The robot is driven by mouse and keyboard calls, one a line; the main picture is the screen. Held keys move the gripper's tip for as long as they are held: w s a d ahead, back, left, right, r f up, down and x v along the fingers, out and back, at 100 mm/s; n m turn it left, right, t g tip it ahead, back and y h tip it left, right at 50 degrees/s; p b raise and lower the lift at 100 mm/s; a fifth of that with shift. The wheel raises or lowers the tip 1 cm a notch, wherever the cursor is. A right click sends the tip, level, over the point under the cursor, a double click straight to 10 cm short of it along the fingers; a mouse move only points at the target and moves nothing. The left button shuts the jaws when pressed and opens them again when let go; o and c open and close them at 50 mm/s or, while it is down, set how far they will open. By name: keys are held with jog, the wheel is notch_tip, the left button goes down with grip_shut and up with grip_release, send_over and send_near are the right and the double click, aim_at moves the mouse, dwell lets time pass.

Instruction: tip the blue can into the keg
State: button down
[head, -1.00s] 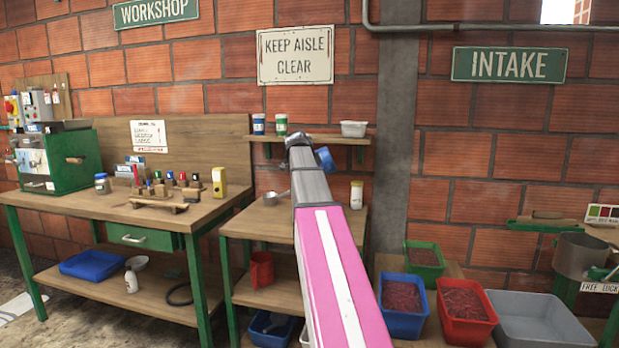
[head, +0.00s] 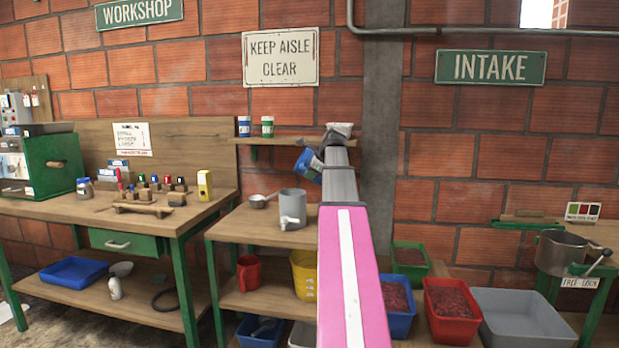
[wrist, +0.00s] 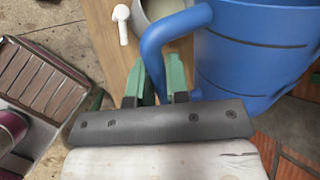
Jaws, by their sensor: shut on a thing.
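The blue can (head: 309,165) is off the surfaces, just left of my arm's end in the head view, and looks tilted there. In the wrist view the blue can (wrist: 250,50) fills the upper right, and my gripper (wrist: 155,78) is shut on its handle with green fingers. The keg (head: 292,203) is a grey cylinder with a white tap, upright on the middle bench, below and slightly left of the can. In the wrist view part of the keg (wrist: 144,30) shows behind the handle, with a pale inside. My gripper is mostly hidden in the head view.
A small pan (head: 260,201) sits left of the keg on the bench (head: 240,222). A wall shelf (head: 280,140) with small cups stands above. A yellow jug (head: 304,272) and a red jug (head: 248,272) are on the lower shelf. Crates line the floor at right.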

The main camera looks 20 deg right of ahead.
jog(key=shift+d+r+m+t+y, duration=0.1)
jog(key=shift+r+m+t+y, duration=0.2)
jog(key=shift+t+y, duration=0.35)
jog(key=t+y, duration=0.1)
jog(key=m+y, duration=0.1)
jog(key=y, duration=0.1)
jog(key=shift+a+t+y, duration=0.25)
jog(key=shift+t, duration=0.1)
jog(key=m+t+y, duration=0.1)
jog(key=a+f+t+y, duration=0.1)
jog(key=w+a+m+t+y, duration=0.1)
jog(key=shift+f+m, duration=0.3)
